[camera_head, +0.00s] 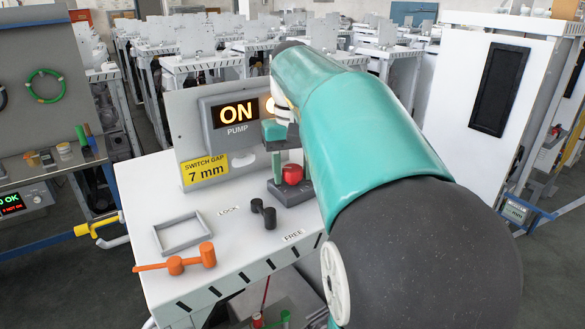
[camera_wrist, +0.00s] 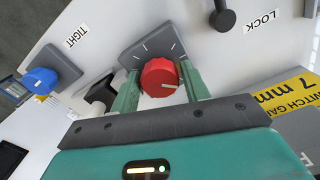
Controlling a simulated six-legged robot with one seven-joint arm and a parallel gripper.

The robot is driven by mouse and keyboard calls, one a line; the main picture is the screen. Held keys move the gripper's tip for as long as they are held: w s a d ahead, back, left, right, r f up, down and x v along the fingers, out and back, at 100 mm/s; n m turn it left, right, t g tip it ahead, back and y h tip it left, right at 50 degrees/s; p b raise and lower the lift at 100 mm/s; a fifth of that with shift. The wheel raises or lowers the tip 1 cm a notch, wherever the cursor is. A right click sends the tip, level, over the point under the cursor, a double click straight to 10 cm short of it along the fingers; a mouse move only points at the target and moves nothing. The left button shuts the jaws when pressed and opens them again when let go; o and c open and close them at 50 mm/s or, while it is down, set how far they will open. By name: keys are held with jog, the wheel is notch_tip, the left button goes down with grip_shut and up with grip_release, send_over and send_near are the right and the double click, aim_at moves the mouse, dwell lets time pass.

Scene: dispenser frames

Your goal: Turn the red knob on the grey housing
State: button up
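The red knob (camera_wrist: 160,78) sits on the dark grey housing (camera_wrist: 152,42), which has white tick marks on its face. A pale mark on the knob points to the right in the wrist view. In the head view the red knob (camera_head: 292,174) shows below my gripper (camera_head: 287,155), on the grey housing (camera_head: 288,192) on the white bench. In the wrist view the two green fingers of my gripper (camera_wrist: 160,85) stand on either side of the knob, very close to it. I cannot tell whether they touch it.
A black handle (camera_head: 263,212) lies near the LOCK and FREE labels. An orange lever (camera_head: 180,262) and a grey frame (camera_head: 183,232) are at the bench's left. The PUMP panel (camera_head: 238,112) reads ON, above a yellow 7 mm sign (camera_head: 206,170). A blue knob (camera_wrist: 40,80) is near TIGHT.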

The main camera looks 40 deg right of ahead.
aim_at(292, 168)
jog(key=c, duration=0.6)
jog(key=shift+m, duration=2.7)
jog(key=o, duration=0.7)
notch_tip(292, 168, up, 14)
